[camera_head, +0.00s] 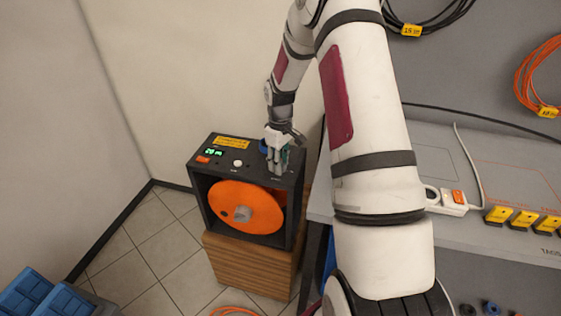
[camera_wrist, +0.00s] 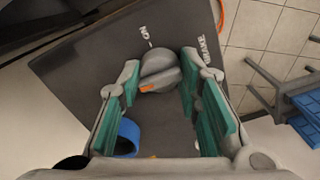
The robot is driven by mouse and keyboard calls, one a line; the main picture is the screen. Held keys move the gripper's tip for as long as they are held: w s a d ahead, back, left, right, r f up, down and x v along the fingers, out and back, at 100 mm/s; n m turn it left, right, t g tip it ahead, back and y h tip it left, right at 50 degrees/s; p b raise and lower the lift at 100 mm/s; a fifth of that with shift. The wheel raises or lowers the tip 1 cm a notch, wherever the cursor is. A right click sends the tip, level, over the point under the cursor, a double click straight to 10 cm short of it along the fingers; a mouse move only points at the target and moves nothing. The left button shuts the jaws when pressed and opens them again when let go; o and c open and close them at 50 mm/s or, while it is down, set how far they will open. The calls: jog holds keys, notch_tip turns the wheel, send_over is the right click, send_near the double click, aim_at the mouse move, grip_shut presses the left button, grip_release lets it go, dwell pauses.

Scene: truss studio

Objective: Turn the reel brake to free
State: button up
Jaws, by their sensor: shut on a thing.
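The reel unit is a black box (camera_head: 200,185) with an orange reel (camera_head: 215,200) in its open front, standing on a wooden block. The reel brake is a grey knob (camera_wrist: 160,66) with an orange mark on its near side, on the dark top panel (camera_wrist: 85,72). White lettering "ON" and "BRAKE" is beside the knob; I see no "free" label. My gripper (camera_wrist: 155,90) has its teal pads on either side of the knob and is shut on it. In the head view my gripper (camera_head: 278,160) points down at the panel's right end, hiding the knob.
A blue ring (camera_wrist: 127,135) is on the panel close to the left finger. The panel also has a green display (camera_head: 213,153) and a white button (camera_head: 238,163). A grey bench (camera_head: 440,150) with a power strip (camera_head: 445,199) stands right. Blue crates (camera_head: 35,295) are at lower left.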

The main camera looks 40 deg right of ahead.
dwell(0.5)
jog(key=o, duration=1.1)
jog(key=shift+o, duration=0.2)
notch_tip(320, 180, up, 12)
